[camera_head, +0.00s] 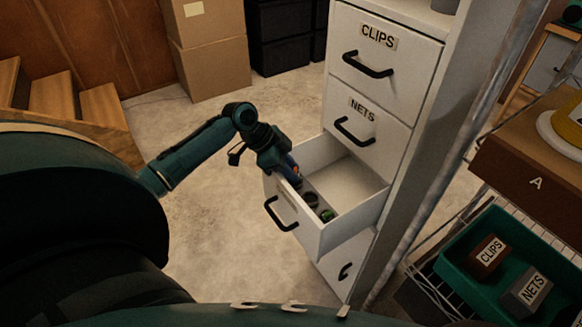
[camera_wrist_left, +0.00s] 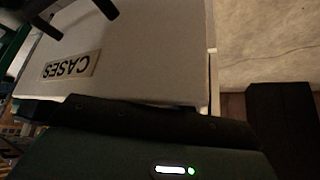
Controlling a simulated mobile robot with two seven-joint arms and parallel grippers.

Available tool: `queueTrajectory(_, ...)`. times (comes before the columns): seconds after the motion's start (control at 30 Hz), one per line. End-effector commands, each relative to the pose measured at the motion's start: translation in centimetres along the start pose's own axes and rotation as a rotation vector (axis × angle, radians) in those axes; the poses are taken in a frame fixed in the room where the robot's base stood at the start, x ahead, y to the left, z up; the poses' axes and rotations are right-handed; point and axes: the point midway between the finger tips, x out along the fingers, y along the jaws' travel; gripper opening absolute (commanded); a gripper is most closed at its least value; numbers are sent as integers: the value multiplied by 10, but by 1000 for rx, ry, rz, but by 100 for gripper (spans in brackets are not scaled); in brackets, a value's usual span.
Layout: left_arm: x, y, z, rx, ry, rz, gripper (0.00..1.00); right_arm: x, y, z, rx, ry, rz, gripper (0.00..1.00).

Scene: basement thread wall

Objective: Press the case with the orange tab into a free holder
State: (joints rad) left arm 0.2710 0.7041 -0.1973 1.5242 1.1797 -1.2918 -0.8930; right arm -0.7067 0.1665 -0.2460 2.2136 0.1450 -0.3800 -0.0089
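My left gripper (camera_head: 291,172) reaches down over the left wall of the open drawer (camera_head: 313,232), at the row of holders. A small orange spot (camera_head: 296,169), with a bit of blue beside it, shows at the gripper's tip; it may be the case's orange tab. The case body is hidden, and I cannot tell if the fingers grip it. Dark round holders (camera_head: 310,199) stand in a row along the drawer's left side; one nearer the front shows green (camera_head: 327,214). In the left wrist view the drawer front (camera_wrist_left: 150,60) reads CASES, upside down. My right gripper is not in view.
The white cabinet (camera_head: 384,92) has closed CLIPS and NETS drawers above. The right part of the open drawer is empty. At right, a green tray (camera_head: 462,262) holds CLIPS and NETS blocks beside a post. Cardboard boxes (camera_head: 207,50) and wooden steps stand behind; floor between is clear.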

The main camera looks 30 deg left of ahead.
Motion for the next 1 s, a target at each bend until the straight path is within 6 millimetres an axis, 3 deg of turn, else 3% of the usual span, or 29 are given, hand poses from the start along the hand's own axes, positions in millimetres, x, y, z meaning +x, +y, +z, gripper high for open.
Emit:
queueTrajectory(0.03,1,5,14,-10,-30,13,41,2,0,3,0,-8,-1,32)
queueTrajectory(0.2,-38,1,11,-8,-26,-1,47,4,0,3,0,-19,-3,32)
queueTrajectory(0.4,-90,-2,4,-4,-15,-18,47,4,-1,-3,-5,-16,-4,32)
queueTrajectory(0.53,-113,0,0,1,-9,-17,47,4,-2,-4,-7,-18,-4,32)
queueTrajectory(0.7,-130,2,-2,1,-4,-11,47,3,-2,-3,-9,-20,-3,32)
queueTrajectory(1.0,-134,3,-3,2,-1,-8,47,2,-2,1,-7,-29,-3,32)
